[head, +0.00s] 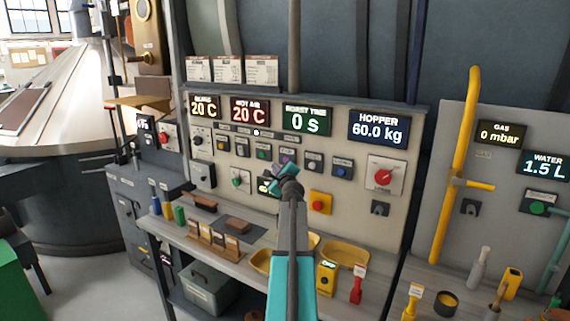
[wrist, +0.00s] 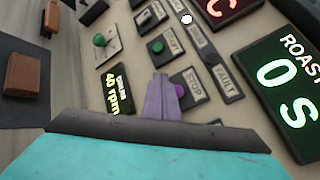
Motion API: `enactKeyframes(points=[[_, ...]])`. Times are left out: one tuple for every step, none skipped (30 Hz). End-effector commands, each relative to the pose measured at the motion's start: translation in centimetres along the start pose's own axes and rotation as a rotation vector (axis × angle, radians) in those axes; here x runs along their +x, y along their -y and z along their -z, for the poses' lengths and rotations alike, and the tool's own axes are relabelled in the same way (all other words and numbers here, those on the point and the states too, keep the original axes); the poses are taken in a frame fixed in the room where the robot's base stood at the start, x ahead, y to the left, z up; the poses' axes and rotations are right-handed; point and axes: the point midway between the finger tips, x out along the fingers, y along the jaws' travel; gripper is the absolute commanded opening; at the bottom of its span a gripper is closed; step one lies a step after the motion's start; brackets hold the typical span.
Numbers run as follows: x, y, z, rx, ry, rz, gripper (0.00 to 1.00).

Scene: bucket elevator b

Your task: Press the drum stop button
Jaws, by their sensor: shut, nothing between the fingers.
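The stop button (wrist: 180,91) is a purple cap on a dark plate marked STOP in the wrist view. My gripper (wrist: 160,80) is shut and empty, its purple fingers pointing at the panel just left of the cap and partly covering it. I cannot tell whether the fingertips touch the button or the panel. In the head view my gripper (head: 288,161) is in front of the button row and hides much of the stop button's place. A green start button (wrist: 157,47) sits beside it, and the 40 rpm display (wrist: 117,91) lies to its left in the wrist view.
Other controls crowd the pale panel: a blue button (head: 341,172), a red knob (head: 383,176) and a yellow-plated red button (head: 319,204). The roast time display (head: 307,119) is above. Yellow trays (head: 345,251) stand on the shelf below. A yellow pipe (head: 461,130) rises at right.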

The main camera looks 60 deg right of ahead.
Motion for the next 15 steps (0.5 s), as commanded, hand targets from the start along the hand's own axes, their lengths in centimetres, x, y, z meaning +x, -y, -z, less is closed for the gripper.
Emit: enactKeyframes(points=[[0.6,0.3,0.4,0.0,0.0,0.001,0.0],[0.8,0.4,0.6,0.0,0.0,0.001,0.0],[1.1,0.6,0.8,0.0,0.0,0.0,0.0],[1.2,0.7,0.9,0.0,0.0,0.0,0.0],[1.5,0.9,1.0,0.0,0.0,0.0,0.0],[1.7,1.1,1.2,0.0,0.0,-0.001,0.0],[1.9,1.2,1.4,0.001,0.001,-0.001,0.0],[2.1,1.3,1.5,0.001,0.001,-0.001,0.0],[2.4,1.5,1.6,0.001,0.001,0.0,0.0],[2.5,1.6,1.8,0.001,0.001,0.0,0.0],[2.6,1.8,1.9,0.001,0.0,0.0,0.0],[2.8,1.9,2.0,0.001,0.0,0.0,0.0],[2.9,2.0,2.1,0.001,0.0,0.0,0.0],[3.0,2.1,2.1,0.001,0.0,0.0,0.0],[3.1,2.2,2.2,0.001,0.0,0.0,0.0]])
